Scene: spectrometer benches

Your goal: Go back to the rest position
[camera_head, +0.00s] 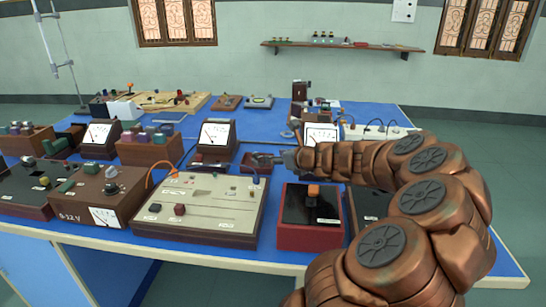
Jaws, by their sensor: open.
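My copper-coloured arm reaches in from the lower right, bent over the right part of the blue bench. My gripper (268,159) is at its far end, near the middle of the bench, pointing left. It is small in this view, and its fingers look apart and empty.
The blue bench (375,117) is crowded. A red box with a black top (310,212) and another dark box (370,204) stand near my arm. A brown 0-12 V supply (95,198) is at the left. A metal stand (58,50) rises at the back left. Green floor (470,150) is free at the right.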

